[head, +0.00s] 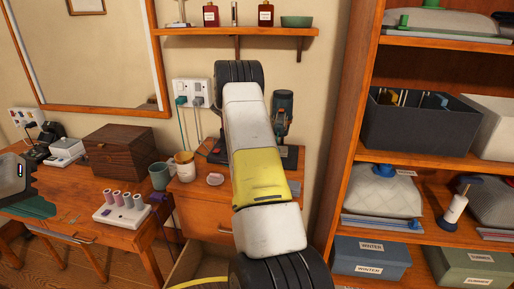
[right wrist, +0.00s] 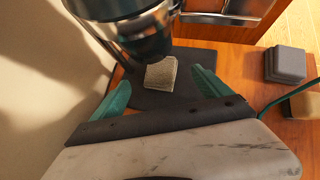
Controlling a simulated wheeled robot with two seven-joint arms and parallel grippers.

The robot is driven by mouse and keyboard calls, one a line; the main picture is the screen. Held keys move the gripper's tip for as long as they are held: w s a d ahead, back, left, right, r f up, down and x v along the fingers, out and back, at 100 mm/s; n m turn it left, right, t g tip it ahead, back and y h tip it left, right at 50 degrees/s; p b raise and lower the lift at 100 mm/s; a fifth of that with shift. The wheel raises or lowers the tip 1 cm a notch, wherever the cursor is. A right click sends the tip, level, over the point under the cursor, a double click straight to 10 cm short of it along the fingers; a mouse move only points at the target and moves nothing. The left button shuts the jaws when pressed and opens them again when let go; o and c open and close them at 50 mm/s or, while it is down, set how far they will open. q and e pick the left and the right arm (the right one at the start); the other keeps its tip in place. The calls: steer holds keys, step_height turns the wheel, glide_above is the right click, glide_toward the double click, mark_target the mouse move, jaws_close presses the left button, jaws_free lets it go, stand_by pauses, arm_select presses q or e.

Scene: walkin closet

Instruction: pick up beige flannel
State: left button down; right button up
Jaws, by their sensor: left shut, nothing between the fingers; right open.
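The beige flannel (right wrist: 161,73) is a small folded square on a dark mat (right wrist: 190,58) in the right wrist view. My right gripper (right wrist: 160,80) is open, its green fingers apart to either side of the flannel in the picture; I cannot tell how far above it they are. In the head view the right hand and the flannel are hidden behind my right arm. My left gripper (head: 28,204) is shut and empty at the left edge of the head view, over the left table.
A dark cylindrical device (right wrist: 125,30) stands close beside the flannel; it also shows in the head view (head: 282,113). A grey folded stack (right wrist: 285,65) lies to the right. Mugs (head: 160,175), a wooden box (head: 118,152) and a shelf unit (head: 345,130) surround the workspace.

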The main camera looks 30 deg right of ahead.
steer(key=x, duration=0.4)
steer(key=shift+s+d+f, duration=0.1)
steer(key=shift+s+d, duration=0.05)
steer(key=shift+d, duration=0.1)
steer(key=c, duration=1.6)
